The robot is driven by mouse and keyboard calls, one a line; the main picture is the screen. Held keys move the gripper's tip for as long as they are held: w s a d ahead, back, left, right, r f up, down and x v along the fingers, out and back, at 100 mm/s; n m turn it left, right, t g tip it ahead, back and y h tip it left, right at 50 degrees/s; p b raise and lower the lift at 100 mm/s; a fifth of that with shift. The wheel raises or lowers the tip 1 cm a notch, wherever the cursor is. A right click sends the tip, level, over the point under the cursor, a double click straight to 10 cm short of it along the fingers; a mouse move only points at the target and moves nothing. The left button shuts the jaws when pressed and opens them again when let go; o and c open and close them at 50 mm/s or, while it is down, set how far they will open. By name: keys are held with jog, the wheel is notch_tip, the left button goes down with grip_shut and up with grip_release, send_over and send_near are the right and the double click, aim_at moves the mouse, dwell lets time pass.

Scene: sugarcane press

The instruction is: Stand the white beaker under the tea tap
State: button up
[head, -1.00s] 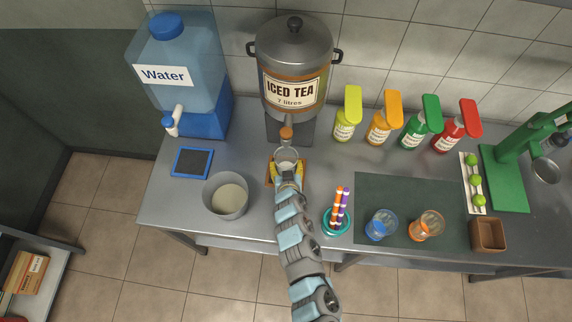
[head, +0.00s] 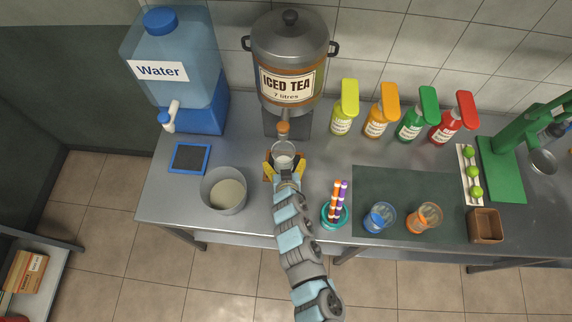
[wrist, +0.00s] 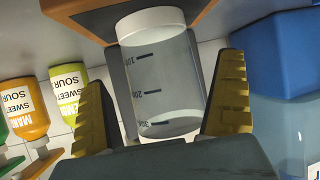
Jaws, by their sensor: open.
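The white beaker (head: 284,150) is a clear cup with a white rim and dark graduation marks. In the head view it stands upright just in front of and below the orange-brown tea tap (head: 283,128) of the iced tea urn (head: 290,60). My gripper (head: 284,170) is at the beaker's near side. In the wrist view the beaker (wrist: 165,80) lies between my two yellow-padded fingers (wrist: 165,105), with a gap visible on both sides, so my gripper is open around it. The beaker's base is hard to see in the head view.
A blue water dispenser (head: 178,75) stands left of the urn, with a blue-framed pad (head: 190,158) and a grey pot (head: 224,191) before it. Sauce bottles (head: 378,113) line the right. A teal straw holder (head: 335,216), blue cup (head: 380,217) and orange cup (head: 424,217) sit front right.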

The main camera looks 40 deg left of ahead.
aim_at(285, 167)
jog(key=v, duration=0.7)
jog(key=shift+d+r, duration=0.1)
jog(key=shift+r, duration=0.05)
jog(key=shift+v, duration=1.25)
